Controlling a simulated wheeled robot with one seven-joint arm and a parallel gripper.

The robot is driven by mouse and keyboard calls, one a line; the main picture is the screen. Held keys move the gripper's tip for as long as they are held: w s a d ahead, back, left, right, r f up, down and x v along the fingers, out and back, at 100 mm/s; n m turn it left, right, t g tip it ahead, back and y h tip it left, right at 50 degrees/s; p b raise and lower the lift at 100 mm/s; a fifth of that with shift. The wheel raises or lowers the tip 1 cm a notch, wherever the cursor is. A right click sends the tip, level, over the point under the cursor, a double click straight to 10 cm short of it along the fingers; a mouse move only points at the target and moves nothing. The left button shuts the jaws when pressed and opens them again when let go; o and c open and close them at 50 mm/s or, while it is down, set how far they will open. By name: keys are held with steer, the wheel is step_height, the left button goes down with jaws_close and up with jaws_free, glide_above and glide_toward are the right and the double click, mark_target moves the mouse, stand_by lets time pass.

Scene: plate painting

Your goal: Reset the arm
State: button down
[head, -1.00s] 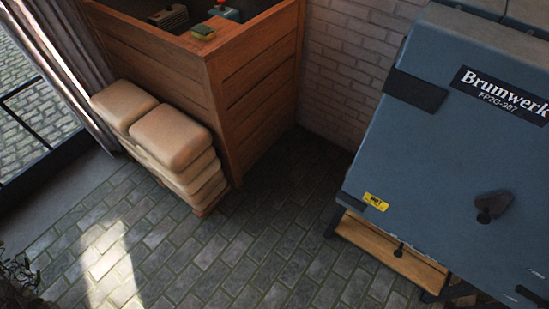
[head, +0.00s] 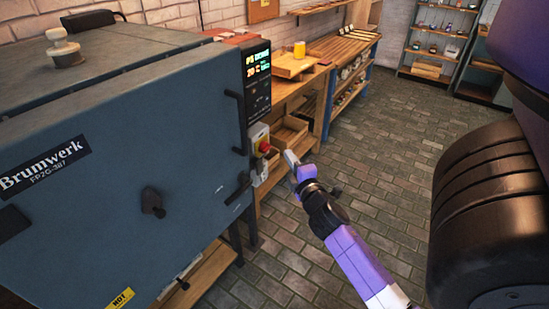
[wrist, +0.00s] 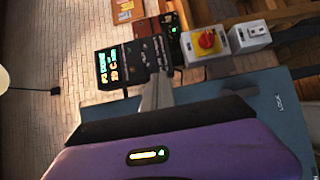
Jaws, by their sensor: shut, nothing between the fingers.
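My gripper (head: 291,158) is at the end of my purple and black arm in the head view, just right of the kiln's switch box. Its fingers are together with nothing between them. In the wrist view my gripper (wrist: 158,90) points toward the kiln's control panel, and its closed fingers stand in front of the panel's lower edge. I cannot tell the exact gap between the fingertips and the kiln.
The blue-grey Brumwerk kiln (head: 110,190) fills the left. Its control panel (head: 258,75) is lit, above a red knob (head: 264,147). A wooden bench (head: 345,45) holds a yellow mug (head: 299,50). Shelves (head: 440,40) stand behind. Brick floor (head: 390,150) is open at centre right.

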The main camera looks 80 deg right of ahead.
steer(key=shift+s+d, duration=0.2)
steer(key=shift+s, duration=0.5)
steer(key=w+a+r+m+t+y, duration=0.1)
steer(key=w+a+m+t+y, duration=0.2)
steer(key=a, duration=0.9)
steer(key=w+a+r+t+y, duration=0.1)
steer(key=w+a+t+y, duration=0.3)
steer(key=a, duration=0.7)
steer(key=s+a+m+y, duration=0.1)
steer(key=s+a+y, duration=0.1)
steer(key=s+a, duration=0.2)
steer(key=s+a+f+m+g+y, duration=0.1)
steer(key=s+a+y, duration=0.2)
steer(key=a, duration=0.8)
steer(key=s+a+m+g+y+b, duration=0.1)
steer(key=s+a+y, duration=0.2)
steer(key=s+a, duration=0.3)
steer(key=shift+s+a+f+m, duration=0.2)
steer(key=shift+s+a+m, duration=0.2)
steer(key=shift+a, duration=0.5)
